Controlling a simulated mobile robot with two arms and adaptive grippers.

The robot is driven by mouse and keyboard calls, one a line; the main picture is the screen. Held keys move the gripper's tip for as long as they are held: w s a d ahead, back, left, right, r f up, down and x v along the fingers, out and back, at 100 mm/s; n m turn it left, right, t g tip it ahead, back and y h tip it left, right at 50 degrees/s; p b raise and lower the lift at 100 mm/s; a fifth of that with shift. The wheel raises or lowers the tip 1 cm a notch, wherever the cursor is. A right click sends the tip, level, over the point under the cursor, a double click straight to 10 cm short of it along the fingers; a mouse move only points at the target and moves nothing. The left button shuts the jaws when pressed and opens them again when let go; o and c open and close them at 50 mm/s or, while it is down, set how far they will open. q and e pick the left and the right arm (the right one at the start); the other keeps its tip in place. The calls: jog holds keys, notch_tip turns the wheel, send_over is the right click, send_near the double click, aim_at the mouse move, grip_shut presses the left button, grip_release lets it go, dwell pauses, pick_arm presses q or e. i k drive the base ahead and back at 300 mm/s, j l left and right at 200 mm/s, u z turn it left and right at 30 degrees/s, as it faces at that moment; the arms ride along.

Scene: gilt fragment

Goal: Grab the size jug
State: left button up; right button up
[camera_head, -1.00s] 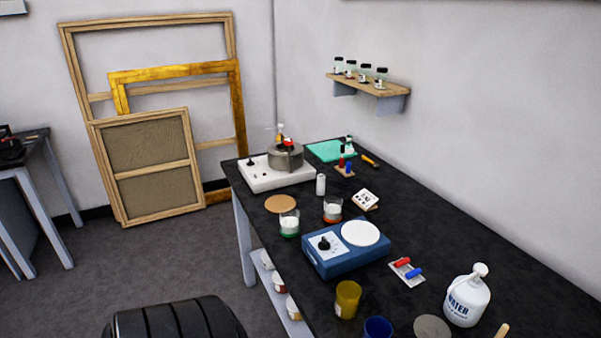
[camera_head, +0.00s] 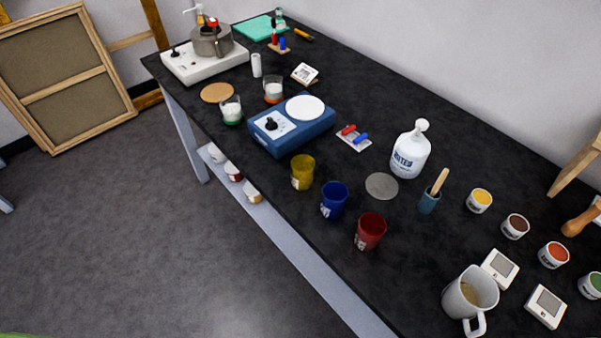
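A pale grey-white jug (camera_head: 458,299) with a handle stands upright on the black table at the lower right of the head view. Its handle points toward the bottom of the picture, and something tan shows inside it. I take it to be the size jug; no label on it is readable. Neither of my grippers shows in the view, and nothing touches the jug.
The black table (camera_head: 330,200) runs from upper left to lower right. Near the jug are two white display devices (camera_head: 499,268), a red cup (camera_head: 370,231), a blue cup (camera_head: 334,199) and several paint pots (camera_head: 515,227). A white water bottle (camera_head: 410,150) stands farther back. Grey floor (camera_head: 150,240) is open at left.

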aim_at(453, 302)
jog(key=i+l+z, duration=0.1)
jog(key=z, duration=1.55)
